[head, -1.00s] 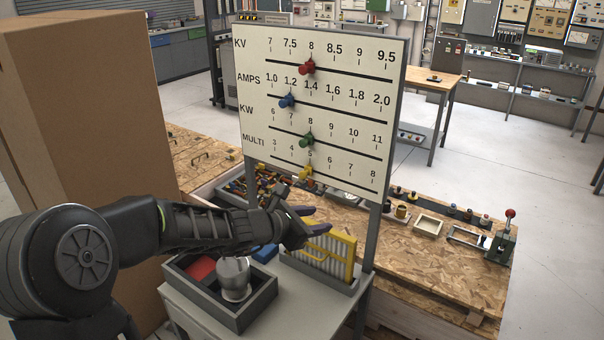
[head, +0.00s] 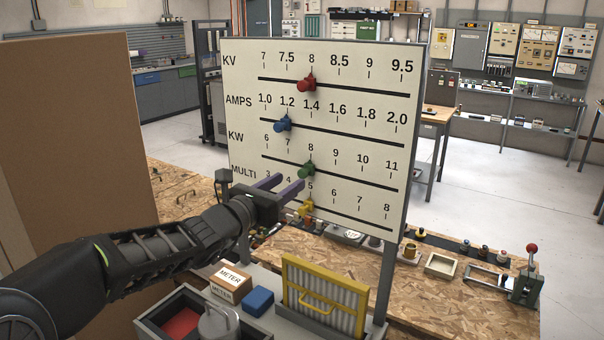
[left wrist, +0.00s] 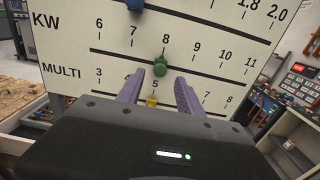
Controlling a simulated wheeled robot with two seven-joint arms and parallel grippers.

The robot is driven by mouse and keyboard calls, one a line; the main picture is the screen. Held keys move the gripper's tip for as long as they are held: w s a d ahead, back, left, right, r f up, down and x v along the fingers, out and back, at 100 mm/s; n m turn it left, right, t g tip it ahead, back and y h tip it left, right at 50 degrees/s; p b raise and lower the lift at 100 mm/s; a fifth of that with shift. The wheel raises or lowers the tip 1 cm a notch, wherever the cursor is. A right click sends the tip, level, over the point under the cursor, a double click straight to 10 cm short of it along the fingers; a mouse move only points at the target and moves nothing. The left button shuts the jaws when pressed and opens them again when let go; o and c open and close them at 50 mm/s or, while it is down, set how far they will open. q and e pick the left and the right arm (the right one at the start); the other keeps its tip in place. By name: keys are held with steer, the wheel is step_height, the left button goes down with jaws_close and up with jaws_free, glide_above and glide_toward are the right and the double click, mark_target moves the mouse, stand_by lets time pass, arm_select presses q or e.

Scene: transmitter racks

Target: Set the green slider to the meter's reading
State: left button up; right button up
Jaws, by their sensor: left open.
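The white slider board (head: 400,130) stands upright with four scales, KV, AMPS, KW and MULTI. The green slider (head: 306,170) sits on the KW track at about 8. In the left wrist view the green slider (left wrist: 159,64) is just beyond the fingertips, between their lines. My left gripper (head: 286,188) is open and empty, in front of the board, slightly left of and below the green slider and apart from it. It also shows in the left wrist view (left wrist: 160,82). No meter dial with a legible reading shows. My right gripper is out of view.
The red slider (head: 306,83) is near 8 on KV, the blue slider (head: 283,123) near 1.2 on AMPS, the yellow slider (head: 305,208) near 5 on MULTI. Below stand a box marked METER (head: 231,279), a blue block (head: 257,301) and a yellow-framed filter (head: 325,296). A cardboard box (head: 80,140) is left.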

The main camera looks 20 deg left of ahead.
mark_target(301, 174)
arm_select(q)
steer(key=w, duration=0.2)
steer(key=w+p, duration=0.1)
steer(key=w, duration=0.1)
steer(key=w+d+p, duration=0.1)
steer(key=w, duration=0.2)
jaws_close()
stand_by(0.4)
stand_by(1.0)
